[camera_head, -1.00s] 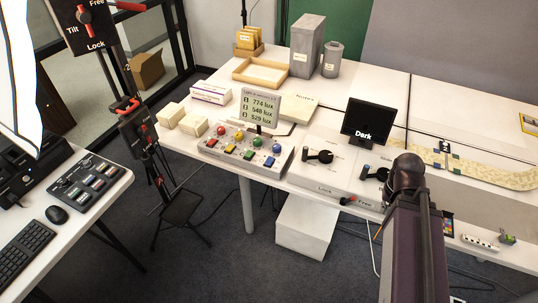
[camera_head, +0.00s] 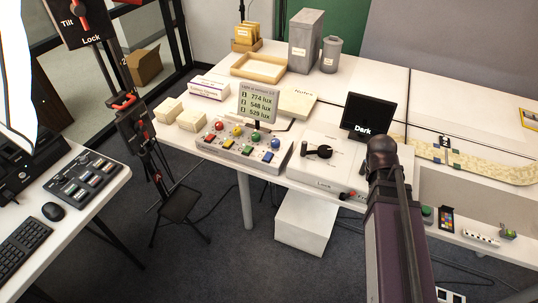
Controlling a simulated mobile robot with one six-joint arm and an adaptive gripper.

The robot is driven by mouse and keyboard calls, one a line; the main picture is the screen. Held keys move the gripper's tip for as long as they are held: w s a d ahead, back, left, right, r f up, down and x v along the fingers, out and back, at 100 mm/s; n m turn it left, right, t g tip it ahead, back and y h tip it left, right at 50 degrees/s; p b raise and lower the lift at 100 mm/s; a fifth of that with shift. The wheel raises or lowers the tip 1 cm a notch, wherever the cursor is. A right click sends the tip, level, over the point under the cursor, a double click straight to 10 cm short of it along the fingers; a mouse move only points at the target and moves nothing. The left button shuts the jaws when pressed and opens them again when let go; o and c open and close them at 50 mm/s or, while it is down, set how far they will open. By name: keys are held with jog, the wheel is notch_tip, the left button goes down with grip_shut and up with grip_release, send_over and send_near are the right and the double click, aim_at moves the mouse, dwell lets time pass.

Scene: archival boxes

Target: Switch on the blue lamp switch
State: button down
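A pale control box (camera_head: 285,160) stands on the white table at the centre. It carries a row of round knobs or lamps, red, yellow, green and blue, with the blue one (camera_head: 276,143) at the right end. In front of them is a row of coloured square switches, and the blue switch (camera_head: 267,156) is the rightmost. Whether it is on or off is too small to tell. My arm rises from the bottom right, its dark rounded part in front of the white panel, to the right of the blue switch. My gripper's fingers do not show.
A lux display (camera_head: 258,102) stands behind the control box. A white panel with a black knob (camera_head: 319,151) is to its right, with a black "Dark" screen (camera_head: 361,115) behind. Small cream boxes (camera_head: 192,119) lie left. A wooden tray (camera_head: 259,67) is at the back.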

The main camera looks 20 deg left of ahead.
aim_at(269, 155)
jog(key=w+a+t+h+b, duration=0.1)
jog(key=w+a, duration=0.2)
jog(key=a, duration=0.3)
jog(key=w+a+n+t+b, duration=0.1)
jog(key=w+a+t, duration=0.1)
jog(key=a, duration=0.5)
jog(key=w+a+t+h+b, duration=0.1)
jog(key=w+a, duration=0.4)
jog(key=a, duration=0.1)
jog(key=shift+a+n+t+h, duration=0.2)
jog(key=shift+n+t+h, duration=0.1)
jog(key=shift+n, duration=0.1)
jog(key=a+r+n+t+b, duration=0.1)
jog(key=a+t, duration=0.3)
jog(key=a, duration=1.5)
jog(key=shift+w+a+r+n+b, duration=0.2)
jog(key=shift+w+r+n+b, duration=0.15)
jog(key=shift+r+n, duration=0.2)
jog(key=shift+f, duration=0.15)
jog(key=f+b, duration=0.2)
jog(key=b, duration=0.1)
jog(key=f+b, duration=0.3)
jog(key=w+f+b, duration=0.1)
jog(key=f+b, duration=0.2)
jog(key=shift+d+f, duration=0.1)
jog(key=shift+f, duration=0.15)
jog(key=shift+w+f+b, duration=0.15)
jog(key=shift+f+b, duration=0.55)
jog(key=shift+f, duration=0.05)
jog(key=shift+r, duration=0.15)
